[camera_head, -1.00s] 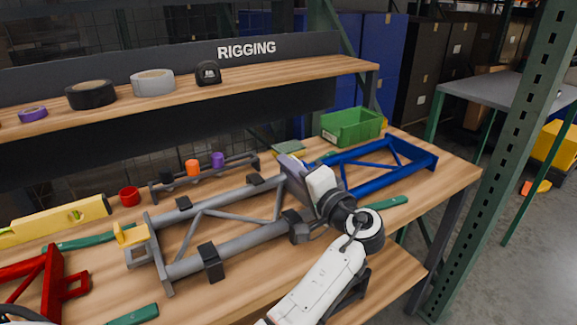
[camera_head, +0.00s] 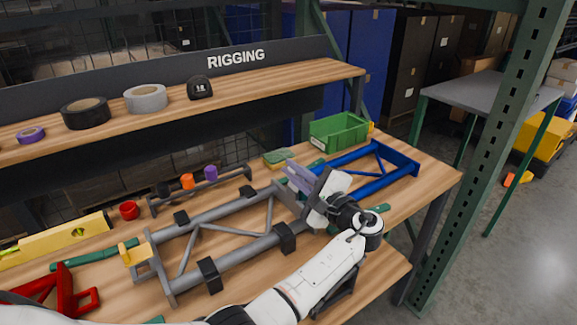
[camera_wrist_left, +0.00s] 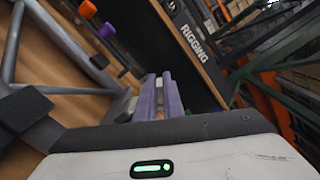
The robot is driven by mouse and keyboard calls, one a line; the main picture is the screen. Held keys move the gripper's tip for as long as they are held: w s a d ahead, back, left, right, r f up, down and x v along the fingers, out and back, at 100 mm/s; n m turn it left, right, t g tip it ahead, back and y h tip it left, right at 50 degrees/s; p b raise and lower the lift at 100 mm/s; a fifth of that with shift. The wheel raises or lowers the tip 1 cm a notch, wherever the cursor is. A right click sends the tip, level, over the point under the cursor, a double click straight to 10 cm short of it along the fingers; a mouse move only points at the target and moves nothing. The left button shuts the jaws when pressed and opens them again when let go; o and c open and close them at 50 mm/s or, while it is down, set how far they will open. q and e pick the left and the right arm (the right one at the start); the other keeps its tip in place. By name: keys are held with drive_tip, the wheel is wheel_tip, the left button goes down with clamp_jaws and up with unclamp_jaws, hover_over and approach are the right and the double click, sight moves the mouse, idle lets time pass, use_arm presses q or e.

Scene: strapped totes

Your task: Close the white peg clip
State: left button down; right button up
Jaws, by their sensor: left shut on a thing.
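My left gripper (camera_head: 297,178) is over the right end of the grey truss frame, with its lilac fingers pointing toward the back of the bench. In the left wrist view its two long lilac fingers (camera_wrist_left: 158,82) lie close together. A small white piece, which looks like the white peg clip (camera_wrist_left: 159,84), shows between them near the tips. The gripper is shut on it. The clip's shape, and whether it is fully closed, cannot be told. In the head view the gripper hides it. My right gripper is not in view.
The grey frame (camera_head: 225,242) lies on the wooden bench, with a blue frame (camera_head: 365,170) to its right. A rail with black, orange (camera_head: 187,181) and purple (camera_head: 210,172) pieces stands behind. A green bin (camera_head: 338,132) is at the back right. A shelf (camera_head: 240,96) overhangs the rear.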

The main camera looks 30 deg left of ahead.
use_arm(q)
drive_tip(key=w+m, duration=0.1)
drive_tip(key=m, duration=0.1)
drive_tip(key=m+p, duration=0.1)
drive_tip(key=m, duration=0.1)
drive_tip(key=shift+w+d+f, duration=0.1)
drive_tip(key=shift+w+d, duration=0.25)
drive_tip(key=shift+d, duration=0.05)
drive_tip(key=m, duration=0.1)
drive_tip(key=w+m, duration=0.1)
drive_tip(key=shift+d+f+m, duration=0.2)
drive_tip(key=shift+f+m, duration=0.1)
drive_tip(key=shift+f, duration=0.1)
drive_tip(key=m, duration=0.1)
drive_tip(key=f+m, duration=0.1)
drive_tip(key=w+m, duration=0.1)
drive_tip(key=m, duration=0.1)
drive_tip(key=shift+w+d+f+b, duration=0.1)
drive_tip(key=shift+d+f+b, duration=0.15)
drive_tip(key=shift+b, duration=0.15)
drive_tip(key=shift+w+d+f+m, duration=0.1)
drive_tip(key=shift+w+f+m, duration=0.15)
drive_tip(key=shift+m, duration=0.55)
drive_tip(key=shift+s+f, duration=0.1)
drive_tip(key=c, duration=1.9)
unclamp_jaws()
drive_tip(key=shift+o, duration=0.2)
